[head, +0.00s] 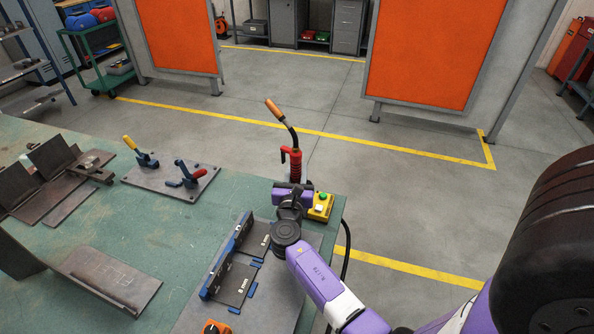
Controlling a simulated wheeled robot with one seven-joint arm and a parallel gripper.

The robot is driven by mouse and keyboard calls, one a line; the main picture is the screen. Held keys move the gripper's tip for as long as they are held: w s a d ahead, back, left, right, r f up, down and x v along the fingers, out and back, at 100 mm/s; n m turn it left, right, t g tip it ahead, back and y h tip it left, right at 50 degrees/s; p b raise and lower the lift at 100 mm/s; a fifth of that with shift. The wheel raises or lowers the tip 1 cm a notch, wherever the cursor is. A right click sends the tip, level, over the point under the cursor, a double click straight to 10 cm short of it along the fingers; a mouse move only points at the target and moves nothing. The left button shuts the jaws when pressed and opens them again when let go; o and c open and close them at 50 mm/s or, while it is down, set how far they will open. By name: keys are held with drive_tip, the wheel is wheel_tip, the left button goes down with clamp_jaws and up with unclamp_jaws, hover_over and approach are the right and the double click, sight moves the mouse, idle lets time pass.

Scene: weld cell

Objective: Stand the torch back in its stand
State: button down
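The torch (295,165) stands upright at the far right corner of the green table. It has a red ribbed handle with a trigger, a black curved neck and a copper-coloured nozzle that leans up to the left. My gripper (291,190), at the end of my purple arm, is right at the torch's lower end. Its purple body and wrist cover the foot of the handle. The fingers are hidden, so I cannot tell whether they close on the torch. I cannot make out the stand; that spot is covered by my gripper.
A yellow box with a green button (320,207) sits just right of my gripper. A blue-edged fixture (235,265) lies left of my arm. A plate with toggle clamps (171,182) and brown steel pieces (112,278) are further left. A black cable (346,250) hangs by the right edge.

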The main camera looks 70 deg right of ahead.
sight(295, 181)
drive_tip(key=shift+r, duration=0.1)
drive_tip(key=c, duration=1)
unclamp_jaws()
drive_tip(key=shift+a, duration=0.1)
drive_tip(key=v, duration=0.7)
drive_tip(key=shift+s+a+b, duration=0.15)
drive_tip(key=shift+a+b, duration=0.15)
